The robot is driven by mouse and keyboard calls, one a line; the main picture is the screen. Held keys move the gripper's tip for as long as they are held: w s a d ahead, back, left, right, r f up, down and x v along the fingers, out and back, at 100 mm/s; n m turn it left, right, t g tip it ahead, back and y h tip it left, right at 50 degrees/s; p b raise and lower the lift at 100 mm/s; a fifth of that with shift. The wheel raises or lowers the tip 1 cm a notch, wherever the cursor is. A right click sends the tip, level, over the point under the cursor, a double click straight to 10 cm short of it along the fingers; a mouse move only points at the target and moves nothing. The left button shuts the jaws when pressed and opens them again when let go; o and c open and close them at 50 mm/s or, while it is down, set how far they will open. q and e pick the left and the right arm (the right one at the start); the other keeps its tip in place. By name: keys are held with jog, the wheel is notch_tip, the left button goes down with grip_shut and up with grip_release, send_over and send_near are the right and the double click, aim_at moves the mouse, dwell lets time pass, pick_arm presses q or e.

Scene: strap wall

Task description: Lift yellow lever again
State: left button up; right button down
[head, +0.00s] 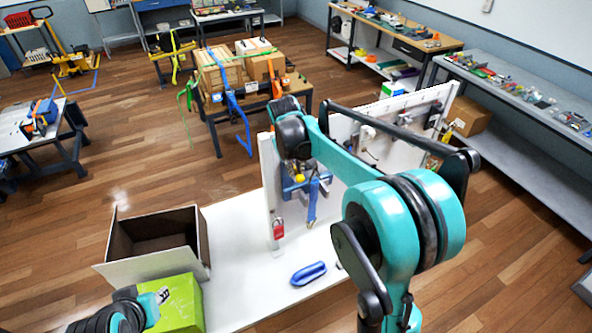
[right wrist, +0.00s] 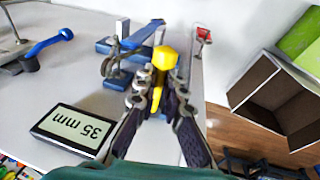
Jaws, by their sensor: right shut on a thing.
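The yellow lever (right wrist: 165,57) stands between the fingers of my right gripper (right wrist: 160,95) in the right wrist view. The fingers are shut on it. Its knob shows above them. The lever (head: 299,179) is a small yellow spot in the head view, on the near side of the white upright panel. My right gripper is mostly hidden behind my arm there. The blue clamp body (right wrist: 122,48) with a blue strap (head: 312,200) is around the lever. Part of my left arm and gripper (head: 150,303) shows at the lower left by a green box, its fingers unclear.
A display reading 35 mm (right wrist: 73,128) and a blue handle (right wrist: 50,44) are on the panel. A red padlock (head: 278,229) hangs at its lower edge. A blue oblong tool (head: 308,273) lies on the white table (head: 240,235). An open box (head: 155,262) and a green box (head: 178,307) stand left.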

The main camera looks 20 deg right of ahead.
jog(key=c, duration=1.6)
grip_release()
jog(key=v, duration=1.2)
jog(key=shift+w, duration=0.1)
